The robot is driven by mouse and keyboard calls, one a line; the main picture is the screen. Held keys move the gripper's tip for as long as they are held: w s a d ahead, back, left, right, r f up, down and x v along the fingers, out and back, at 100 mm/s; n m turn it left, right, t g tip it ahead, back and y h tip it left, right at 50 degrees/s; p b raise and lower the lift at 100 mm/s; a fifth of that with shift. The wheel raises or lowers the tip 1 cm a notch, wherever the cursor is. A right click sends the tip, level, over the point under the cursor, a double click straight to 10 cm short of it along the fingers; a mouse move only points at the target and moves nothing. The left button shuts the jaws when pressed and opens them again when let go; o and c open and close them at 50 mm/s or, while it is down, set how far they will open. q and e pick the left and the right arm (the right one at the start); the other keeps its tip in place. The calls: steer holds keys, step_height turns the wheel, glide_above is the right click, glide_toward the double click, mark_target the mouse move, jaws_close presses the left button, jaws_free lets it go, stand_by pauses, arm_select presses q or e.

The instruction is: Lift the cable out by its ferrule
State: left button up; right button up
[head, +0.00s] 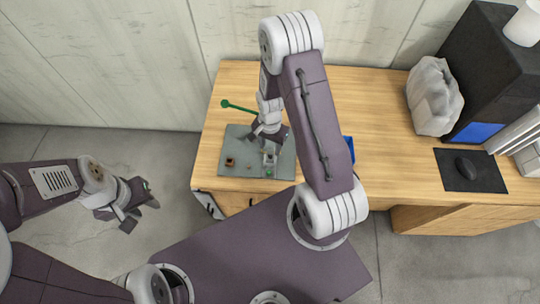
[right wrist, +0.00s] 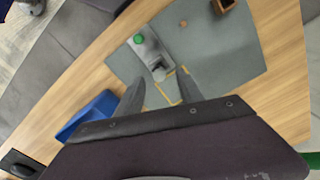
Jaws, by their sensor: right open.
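My right gripper (right wrist: 160,88) is open above the grey mat (right wrist: 220,60), its two fingers apart. A yellow outline (right wrist: 172,92) shows between and beyond the fingertips. Just past them is a grey metal device (right wrist: 155,58) with a green knob (right wrist: 139,39). In the head view the right gripper (head: 268,138) hangs over the mat, close to the device (head: 269,158). I cannot make out a cable or its ferrule for sure. My left gripper (head: 136,207) is off the table, above the floor; its jaw state is unclear.
A small brown box (head: 230,161) stands on the mat's left side. A green rod with a round end (head: 238,107) lies behind the mat. A blue bin (right wrist: 92,115) is beside the mat. A bag (head: 433,97) and dark mouse pad (head: 485,171) are at the right.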

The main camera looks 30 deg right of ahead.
mark_target(270, 151)
step_height(270, 151, down, 4)
steer(key=shift+f, duration=0.1)
steer(key=shift+s, duration=0.1)
jaws_close()
steer(key=shift+r, duration=0.6)
step_height(270, 151, up, 3)
steer(key=shift+f, duration=0.1)
steer(key=s+d+r, duration=0.5)
steer(key=s+r, duration=0.2)
steer(key=s, duration=0.3)
steer(key=shift+s+d+b, duration=0.15)
steer(key=shift+s+b, duration=0.05)
steer(key=shift+b, duration=0.1)
steer(key=shift+r, duration=0.1)
